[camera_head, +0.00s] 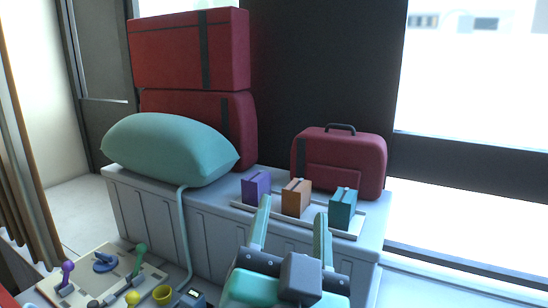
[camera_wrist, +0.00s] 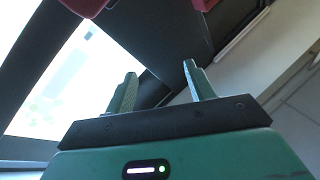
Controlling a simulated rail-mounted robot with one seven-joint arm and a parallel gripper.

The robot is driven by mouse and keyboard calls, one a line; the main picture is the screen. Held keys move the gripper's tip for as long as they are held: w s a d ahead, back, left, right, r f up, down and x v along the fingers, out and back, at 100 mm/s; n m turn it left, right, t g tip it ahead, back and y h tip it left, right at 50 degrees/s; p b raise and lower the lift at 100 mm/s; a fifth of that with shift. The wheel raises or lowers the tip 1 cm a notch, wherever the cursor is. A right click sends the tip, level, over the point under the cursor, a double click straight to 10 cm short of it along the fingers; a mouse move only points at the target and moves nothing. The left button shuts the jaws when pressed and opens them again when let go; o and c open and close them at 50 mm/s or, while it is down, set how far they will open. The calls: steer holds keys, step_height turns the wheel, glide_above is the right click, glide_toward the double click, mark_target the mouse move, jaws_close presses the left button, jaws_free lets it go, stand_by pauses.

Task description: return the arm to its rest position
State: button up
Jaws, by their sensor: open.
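My gripper (camera_head: 290,226) is in the lower middle of the head view, with its two green fingers apart and nothing between them. It stands in front of the pale cabinet and the white tray (camera_head: 347,233). In the wrist view my gripper (camera_wrist: 160,85) also shows open and empty, its fingers pointing towards a dark wall panel and a bright window. On the tray are a purple block (camera_head: 256,187), an orange block (camera_head: 296,197) and a teal block (camera_head: 342,208). My gripper hides part of the tray's front edge and the cabinet front.
Red cases (camera_head: 180,50) are stacked at the back left behind a teal pillow (camera_head: 168,148). A dark red bag (camera_head: 345,165) stands behind the tray on the cabinet (camera_head: 150,215).

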steer(key=s+a+r+n+t+y, duration=0.1)
steer(key=s+r+n+t, duration=0.15)
steer(key=s, duration=0.25)
steer(key=s+a+r+n+t+y, duration=0.1)
steer(key=s+n, duration=0.2)
steer(key=s, duration=0.2)
step_height(320, 180, up, 33)
steer(key=s+y+p, duration=0.1)
steer(key=p, duration=3.1)
steer(key=shift+a, duration=0.1)
